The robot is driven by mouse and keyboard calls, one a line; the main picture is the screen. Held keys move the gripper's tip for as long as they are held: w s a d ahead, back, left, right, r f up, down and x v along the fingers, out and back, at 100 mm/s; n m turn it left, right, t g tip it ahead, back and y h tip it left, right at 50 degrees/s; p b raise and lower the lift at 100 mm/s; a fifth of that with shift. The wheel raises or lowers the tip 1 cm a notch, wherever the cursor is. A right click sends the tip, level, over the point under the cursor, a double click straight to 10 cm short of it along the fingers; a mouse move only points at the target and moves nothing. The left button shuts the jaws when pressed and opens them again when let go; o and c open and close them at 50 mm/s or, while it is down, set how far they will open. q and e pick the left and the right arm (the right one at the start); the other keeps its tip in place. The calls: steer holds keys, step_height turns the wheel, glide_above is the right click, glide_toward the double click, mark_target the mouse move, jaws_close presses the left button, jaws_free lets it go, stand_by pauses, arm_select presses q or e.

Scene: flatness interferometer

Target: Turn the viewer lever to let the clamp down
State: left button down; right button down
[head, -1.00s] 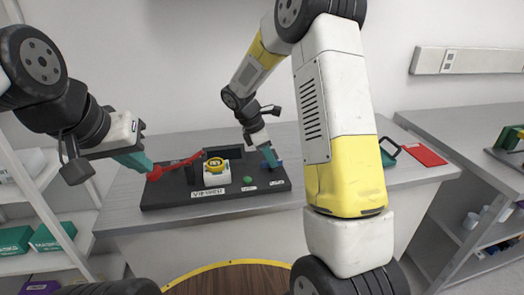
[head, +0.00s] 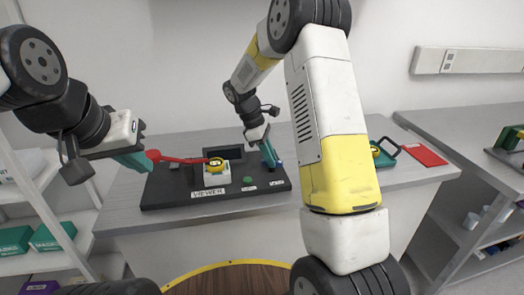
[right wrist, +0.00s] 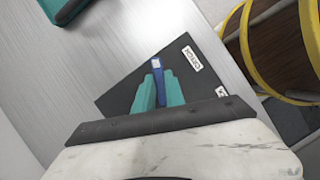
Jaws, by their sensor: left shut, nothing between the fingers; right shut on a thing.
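The viewer lever (head: 185,160) is a red bar with a round knob at its left end. It lies nearly level in the head view, its right end at the yellow ringed part (head: 216,164) on a white block, probably the clamp area. My left gripper (head: 146,166) is shut and empty, its teal fingertips at the knob; I cannot tell whether they touch. My right gripper (head: 268,154) is shut on a small blue piece at the base's right end; the blue piece (right wrist: 157,65) shows between the fingers in the right wrist view.
The dark base (head: 165,200) carries a "VIEWER" label and a green button (head: 247,180). A teal tray (head: 383,156) and a red sheet (head: 421,152) lie to the right on the grey table. My right arm crosses in front of the table.

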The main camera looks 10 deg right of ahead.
steer(key=m+g, duration=0.1)
steer(key=m, duration=0.2)
steer(key=m+g+y, duration=0.1)
steer(key=m, duration=0.2)
steer(key=shift+w+d+m, duration=0.15)
steer(key=shift+w+m, duration=0.05)
steer(key=shift+m, duration=0.1)
steer(key=m+y, duration=0.1)
steer(key=m, duration=0.2)
steer(key=m+y, duration=0.1)
steer(key=m, duration=0.2)
steer(key=shift+d+g+y, duration=0.1)
steer(key=shift+g+y, duration=0.2)
steer(key=shift+g, duration=0.1)
steer(key=c, duration=1.4)
jaws_free()
steer(key=shift+r, duration=0.1)
